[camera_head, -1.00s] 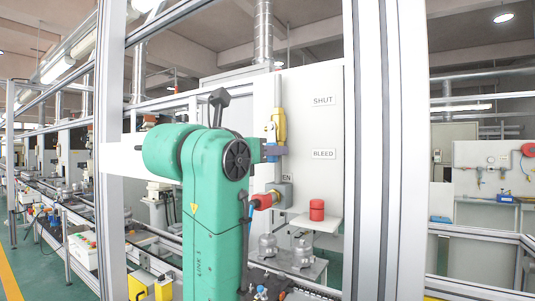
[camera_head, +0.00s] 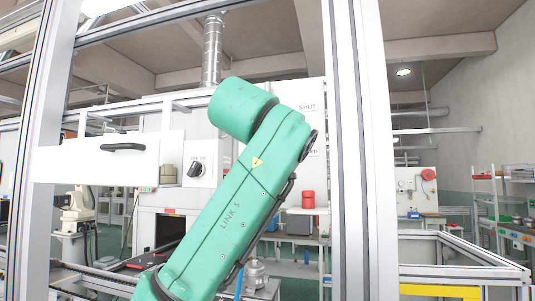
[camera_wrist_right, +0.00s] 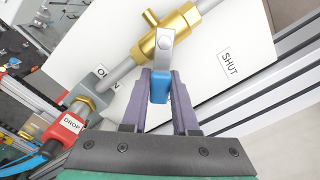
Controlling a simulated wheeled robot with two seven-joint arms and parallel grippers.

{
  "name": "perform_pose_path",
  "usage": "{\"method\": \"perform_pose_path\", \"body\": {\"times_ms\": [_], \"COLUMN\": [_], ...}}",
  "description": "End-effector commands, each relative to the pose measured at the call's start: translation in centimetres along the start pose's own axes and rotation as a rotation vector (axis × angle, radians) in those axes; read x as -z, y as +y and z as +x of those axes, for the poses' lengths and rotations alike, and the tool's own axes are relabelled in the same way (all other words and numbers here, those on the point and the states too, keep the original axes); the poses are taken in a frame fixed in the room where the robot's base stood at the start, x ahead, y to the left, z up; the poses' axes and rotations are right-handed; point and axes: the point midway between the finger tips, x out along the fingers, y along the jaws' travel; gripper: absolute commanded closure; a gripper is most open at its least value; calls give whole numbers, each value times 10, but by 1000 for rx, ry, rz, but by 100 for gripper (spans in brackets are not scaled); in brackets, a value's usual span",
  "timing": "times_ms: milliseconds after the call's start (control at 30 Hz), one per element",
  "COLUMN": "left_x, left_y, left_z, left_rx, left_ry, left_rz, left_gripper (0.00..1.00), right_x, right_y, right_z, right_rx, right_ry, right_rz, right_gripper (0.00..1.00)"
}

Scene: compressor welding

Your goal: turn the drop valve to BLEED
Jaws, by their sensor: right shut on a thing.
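In the right wrist view, the brass drop valve (camera_wrist_right: 168,32) sits on a grey pipe that runs diagonally across a white panel (camera_wrist_right: 215,75). Its grey lever has a blue grip (camera_wrist_right: 160,88) and stands out crosswise to the pipe. My right gripper (camera_wrist_right: 160,80) is shut on the blue grip, with a purple finger on each side. A SHUT label (camera_wrist_right: 229,63) is right of the lever; a partly covered label is to the left. In the head view, my green arm hides the valve and gripper. My left gripper is out of view.
A red block marked DROP (camera_wrist_right: 68,127) with a blue hose is at lower left in the wrist view. In the head view, an aluminium post (camera_head: 360,150) stands close right of my arm.

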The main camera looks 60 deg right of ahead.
Motion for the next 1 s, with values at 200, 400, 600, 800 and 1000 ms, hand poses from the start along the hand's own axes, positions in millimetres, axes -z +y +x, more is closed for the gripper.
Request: {"method": "perform_pose_path", "body": {"times_ms": [200,400,600,800,1000], "left_x": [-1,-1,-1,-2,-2], "left_y": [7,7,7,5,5], "left_z": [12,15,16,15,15], "left_rx": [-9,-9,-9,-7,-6], "left_ry": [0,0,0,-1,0], "left_rz": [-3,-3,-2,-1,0], "left_gripper": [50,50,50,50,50], "right_x": [-1,-2,-3,-3,-3], "right_y": [-6,-10,-11,-12,-12], "right_z": [-1,-1,-1,-1,-1], "right_rx": [3,3,4,4,4], "right_ry": [-6,-4,-4,-3,-3], "right_rz": [-129,-198,-222,-224,-223], "right_gripper": [100,100,100,100,50]}}
